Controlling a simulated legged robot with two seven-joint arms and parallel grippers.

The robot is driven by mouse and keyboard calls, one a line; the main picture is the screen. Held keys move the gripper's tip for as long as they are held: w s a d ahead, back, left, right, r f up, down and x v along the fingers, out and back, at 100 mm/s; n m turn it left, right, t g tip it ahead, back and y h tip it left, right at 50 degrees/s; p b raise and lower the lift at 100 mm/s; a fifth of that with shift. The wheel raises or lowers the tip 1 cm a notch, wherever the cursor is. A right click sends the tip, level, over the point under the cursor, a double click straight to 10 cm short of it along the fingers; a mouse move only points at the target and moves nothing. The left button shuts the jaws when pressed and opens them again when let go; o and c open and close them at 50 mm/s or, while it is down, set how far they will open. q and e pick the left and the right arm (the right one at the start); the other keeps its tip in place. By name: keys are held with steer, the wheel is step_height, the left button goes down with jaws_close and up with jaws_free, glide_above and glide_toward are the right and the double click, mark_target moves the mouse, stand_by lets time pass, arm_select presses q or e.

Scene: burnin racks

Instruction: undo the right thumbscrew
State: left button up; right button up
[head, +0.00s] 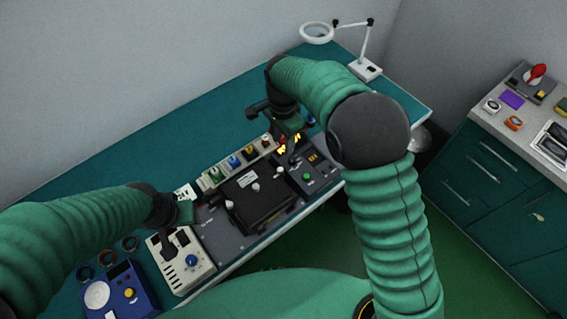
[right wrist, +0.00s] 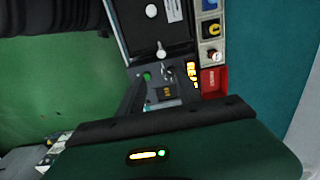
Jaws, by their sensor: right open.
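A black unit (head: 262,205) lies in a dark grey fixture on the teal bench, with pale round-headed thumbscrews along it. The right thumbscrew (head: 279,173) is at its right end; in the right wrist view it is a pale knob (right wrist: 161,52) at the black unit's lower edge. My right gripper (head: 290,148) is above the fixture's right end, beyond the thumbscrew. In the right wrist view its fingers (right wrist: 160,92) are apart with nothing held, pointing toward the knob without touching it. My left gripper (head: 172,245) hangs over a cream box; its jaw opening is unclear.
Next to the unit is a control panel with a green button (head: 306,176) and a toggle switch (right wrist: 168,72). The cream box (head: 183,269) and a blue device (head: 122,296) stand left.

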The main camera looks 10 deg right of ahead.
steer(key=p, duration=0.2)
glide_above(280, 168)
steer(key=a, duration=0.1)
step_height(280, 168, down, 9)
steer(key=shift+s, duration=0.15)
steer(key=f, duration=0.2)
steer(key=d+f+p, duration=0.1)
steer(key=f, duration=0.1)
steer(key=shift+d+f, duration=0.1)
steer(key=shift+f, duration=0.25)
steer(key=shift+d+f, duration=0.25)
steer(key=shift+f, duration=0.25)
steer(key=shift+a, duration=0.6)
steer(key=c, duration=0.7)
steer(key=shift+r, duration=0.1)
jaws_close()
arm_select(q)
steer(key=r, duration=0.1)
steer(key=a+r, duration=0.1)
steer(key=r, duration=0.1)
steer(key=shift+w+a+r, duration=0.1)
steer(key=shift+a+r, duration=0.1)
steer(key=shift+r, duration=0.05)
arm_select(e)
steer(key=shift+d, duration=0.2)
